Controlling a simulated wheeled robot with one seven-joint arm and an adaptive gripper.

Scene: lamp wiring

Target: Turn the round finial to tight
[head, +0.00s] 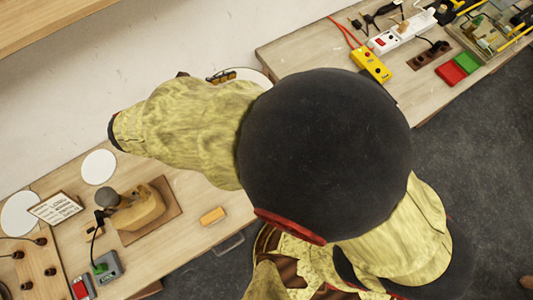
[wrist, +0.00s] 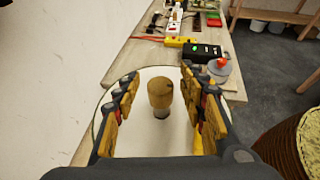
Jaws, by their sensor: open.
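A tan, rounded knob on a short grey stem, which looks like the finial (wrist: 160,93), stands in the middle of the wrist view. Behind and around it is a pale round disc (wrist: 135,137) with a dark rim. My gripper (wrist: 161,76) is open, with its yellow-padded fingers left and right of the knob. A gap shows on each side, and no finger visibly touches it. In the head view my arm hides the knob. Only a bit of my gripper (head: 222,76) and an edge of the disc (head: 258,75) show there.
A black box with a green light (wrist: 202,51) and a red knob (wrist: 222,63) stand beyond the right finger. A yellow box (head: 371,65) and white power strip (head: 402,34) lie farther along the bench. A wooden block fixture (head: 137,210) sits at lower left.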

